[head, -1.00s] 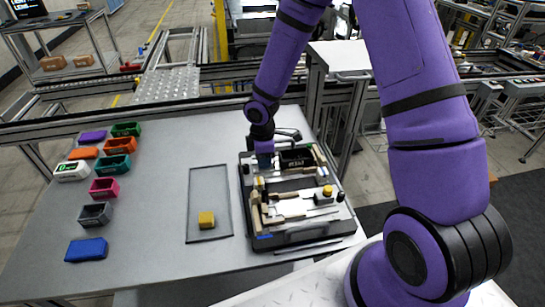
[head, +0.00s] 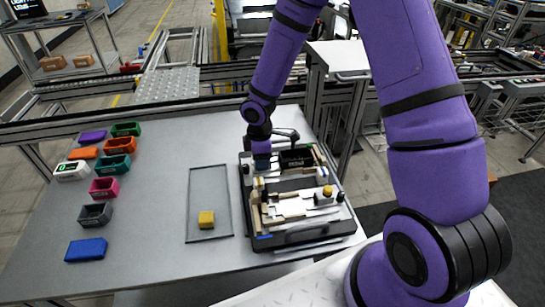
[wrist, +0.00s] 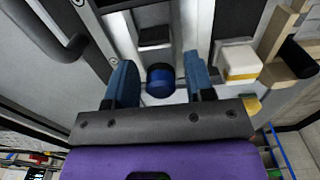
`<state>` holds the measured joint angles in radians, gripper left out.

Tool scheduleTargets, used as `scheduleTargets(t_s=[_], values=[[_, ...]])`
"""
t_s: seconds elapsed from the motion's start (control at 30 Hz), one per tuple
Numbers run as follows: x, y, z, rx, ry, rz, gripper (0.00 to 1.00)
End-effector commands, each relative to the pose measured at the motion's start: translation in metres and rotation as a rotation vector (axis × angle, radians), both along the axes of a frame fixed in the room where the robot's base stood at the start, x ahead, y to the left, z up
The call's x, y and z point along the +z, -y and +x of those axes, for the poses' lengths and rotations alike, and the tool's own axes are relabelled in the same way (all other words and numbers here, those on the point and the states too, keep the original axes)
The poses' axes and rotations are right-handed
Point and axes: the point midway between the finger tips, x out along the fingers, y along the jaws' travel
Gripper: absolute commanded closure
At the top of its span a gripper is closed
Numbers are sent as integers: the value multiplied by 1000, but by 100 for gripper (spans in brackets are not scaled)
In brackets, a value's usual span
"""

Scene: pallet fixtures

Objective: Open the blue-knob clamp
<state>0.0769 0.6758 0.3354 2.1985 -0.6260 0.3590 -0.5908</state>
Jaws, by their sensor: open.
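The blue knob (wrist: 160,80) of the clamp shows in the wrist view as a short dark-blue cylinder on a pale plate. My gripper (wrist: 160,85) is open, with one blue finger on each side of the knob and a gap on both sides. In the head view my gripper (head: 262,162) points down over the far left part of the pallet fixture (head: 290,240). There the knob is hidden behind my gripper. I cannot tell from these views how the clamp's arm stands.
A black handle (wrist: 50,30) lies to the left.

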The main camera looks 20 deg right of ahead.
Motion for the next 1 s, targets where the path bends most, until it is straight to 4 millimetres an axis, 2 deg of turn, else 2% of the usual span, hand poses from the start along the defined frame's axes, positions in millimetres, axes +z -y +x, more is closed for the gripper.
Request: scheduleTargets(t_s=[1.0], values=[[68, 0, 1, -1, 2, 1, 51]])
